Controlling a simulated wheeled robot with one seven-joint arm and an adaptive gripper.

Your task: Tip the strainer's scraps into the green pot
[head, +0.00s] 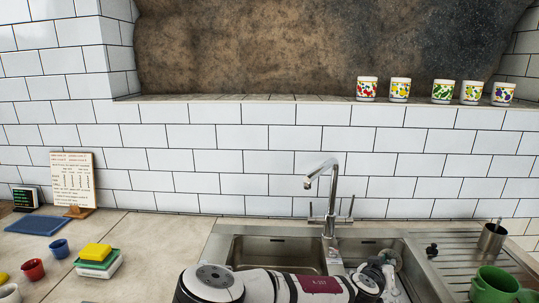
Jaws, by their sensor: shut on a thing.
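The green pot (491,287) stands on the ribbed drainboard at the bottom right, partly cut off by the picture's edge. It has a rounded body and a handle on its right side. Its inside is not clear from here. My arm crosses the bottom of the head view in front of the sink, and its wrist end is over the right basin, left of the pot. My gripper's fingers do not show. I cannot make out the strainer or its scraps.
The steel sink (280,250) has a tall tap (328,200). A small black object (431,250) and a metal cup (491,238) stand right of the basins. Yellow and green sponges (96,254) and small cups lie left on the counter. Patterned mugs line the ledge above.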

